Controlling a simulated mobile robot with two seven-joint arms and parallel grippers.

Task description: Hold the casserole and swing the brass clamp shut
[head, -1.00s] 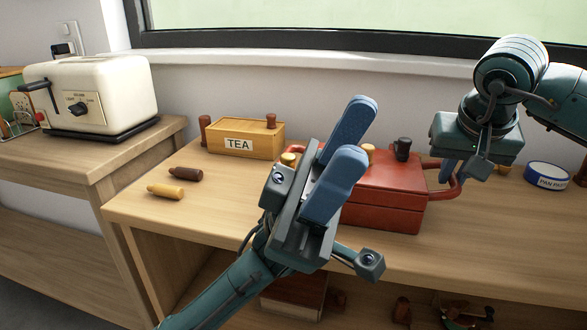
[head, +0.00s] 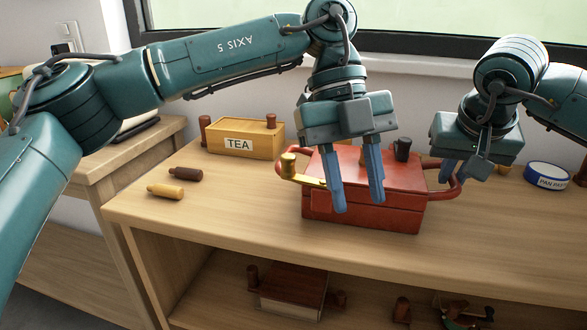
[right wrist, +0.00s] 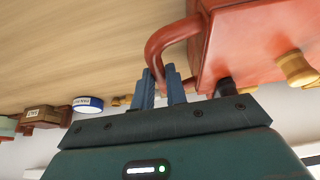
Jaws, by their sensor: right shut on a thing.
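The red casserole (head: 400,213), a box shape with a loop handle at each end, stands on the wooden counter.
A TEA box (head: 238,138) stands behind to the left. Two small bottles (head: 166,191) lie at the counter's left. A black item (head: 402,149) stands behind the casserole, and a blue-rimmed round tin (head: 547,176) is at the right. The front counter is clear.

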